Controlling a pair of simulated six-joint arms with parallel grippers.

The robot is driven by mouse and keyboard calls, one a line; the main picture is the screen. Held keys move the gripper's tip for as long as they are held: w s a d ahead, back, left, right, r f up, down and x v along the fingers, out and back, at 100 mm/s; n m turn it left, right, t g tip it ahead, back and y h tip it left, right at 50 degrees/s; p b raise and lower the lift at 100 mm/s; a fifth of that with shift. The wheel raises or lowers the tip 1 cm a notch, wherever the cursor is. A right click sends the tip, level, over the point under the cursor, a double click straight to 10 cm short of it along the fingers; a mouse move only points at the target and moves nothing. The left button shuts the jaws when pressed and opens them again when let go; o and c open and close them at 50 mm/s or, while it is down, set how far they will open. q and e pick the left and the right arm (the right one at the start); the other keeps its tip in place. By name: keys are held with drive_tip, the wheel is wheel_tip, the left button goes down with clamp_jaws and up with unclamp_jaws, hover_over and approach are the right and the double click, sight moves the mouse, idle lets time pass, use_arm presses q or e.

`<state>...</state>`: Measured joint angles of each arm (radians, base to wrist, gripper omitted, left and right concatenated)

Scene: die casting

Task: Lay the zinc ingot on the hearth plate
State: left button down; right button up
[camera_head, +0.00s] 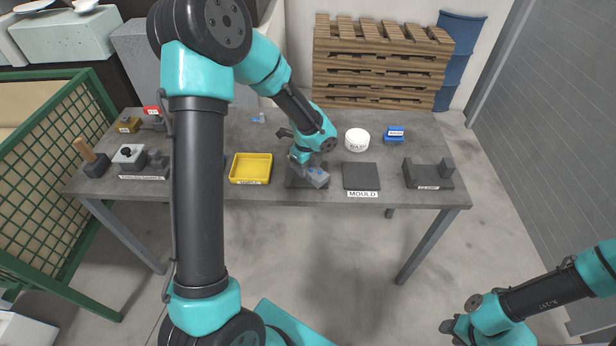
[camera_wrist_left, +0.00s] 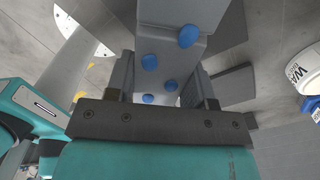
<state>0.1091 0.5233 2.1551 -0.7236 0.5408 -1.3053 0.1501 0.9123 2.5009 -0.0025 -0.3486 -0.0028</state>
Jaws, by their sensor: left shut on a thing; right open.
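The zinc ingot (camera_head: 318,177) is a grey block, seen with blue dots on it in the left wrist view (camera_wrist_left: 172,68). My left gripper (camera_head: 304,164) is shut on it, with a finger on either side in the left wrist view (camera_wrist_left: 162,85). The ingot is over a dark plate (camera_head: 294,183) without a readable label, probably the hearth plate. I cannot tell whether the ingot touches it; my gripper and the ingot hide much of the plate. My right gripper (camera_head: 456,328) is open and empty, low at the right, away from the table.
Right of the ingot lies a dark plate labelled MOULD (camera_head: 361,174). A yellow tray (camera_head: 250,181) is to the left. The table's front edge (camera_head: 330,204) is close.

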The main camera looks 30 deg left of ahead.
use_arm(q)
drive_tip(key=shift+w+a, duration=0.75)
drive_tip(key=shift+w, duration=0.35)
drive_tip(key=shift+w+a+f, duration=0.15)
drive_tip(key=shift+w+a, duration=0.1)
drive_tip(key=shift+w, duration=0.2)
drive_tip(key=shift+s+f, duration=0.1)
drive_tip(key=shift+f, duration=1.6)
drive_tip(key=shift+f, duration=0.1)
drive_tip(key=shift+c, duration=2.4)
unclamp_jaws()
drive_tip(key=shift+f, duration=0.1)
wheel_tip(320, 180, up, 12)
drive_tip(key=shift+r, duration=0.15)
